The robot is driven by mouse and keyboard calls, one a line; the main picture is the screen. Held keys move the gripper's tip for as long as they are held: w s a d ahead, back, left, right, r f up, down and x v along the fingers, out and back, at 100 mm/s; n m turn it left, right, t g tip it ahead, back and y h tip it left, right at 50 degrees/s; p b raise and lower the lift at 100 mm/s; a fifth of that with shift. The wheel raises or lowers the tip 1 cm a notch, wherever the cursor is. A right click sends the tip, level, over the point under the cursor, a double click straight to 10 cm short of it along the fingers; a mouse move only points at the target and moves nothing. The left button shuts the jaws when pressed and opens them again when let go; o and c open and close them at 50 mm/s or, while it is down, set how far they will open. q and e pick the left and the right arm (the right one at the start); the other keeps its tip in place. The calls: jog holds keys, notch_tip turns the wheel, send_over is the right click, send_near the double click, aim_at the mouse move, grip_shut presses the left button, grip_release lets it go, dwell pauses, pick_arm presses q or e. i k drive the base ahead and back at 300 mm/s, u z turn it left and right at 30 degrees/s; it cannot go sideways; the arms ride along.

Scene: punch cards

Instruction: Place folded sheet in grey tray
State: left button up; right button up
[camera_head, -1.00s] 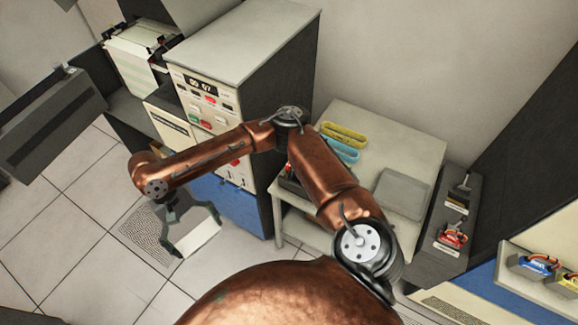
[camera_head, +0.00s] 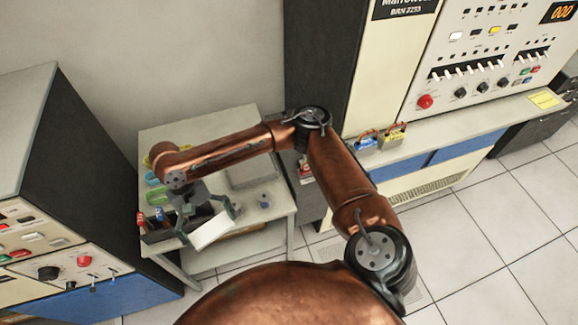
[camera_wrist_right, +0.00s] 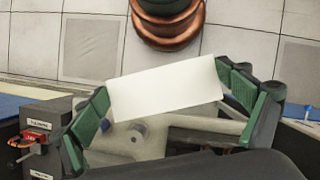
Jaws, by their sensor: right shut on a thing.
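The folded sheet (camera_head: 211,232) is a white flat piece held in my right gripper (camera_head: 210,224), above the front part of a pale table (camera_head: 190,131). In the right wrist view the sheet (camera_wrist_right: 165,88) spans between the two green-padded fingers of the gripper (camera_wrist_right: 162,89), which are shut on its ends. The grey tray (camera_head: 254,172) lies on the table, right of and behind the sheet, partly hidden by my right forearm. My left gripper is not in view.
Yellow (camera_head: 153,150) and cyan (camera_head: 151,179) trays sit at the table's left. A dark holder (camera_head: 158,237) with red and blue items stands at its front left. A small grey cylinder (camera_head: 264,201) is near the right edge. Cabinets flank both sides.

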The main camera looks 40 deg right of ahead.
aim_at(251, 169)
jog(key=z, duration=0.25)
jog(key=i, duration=1)
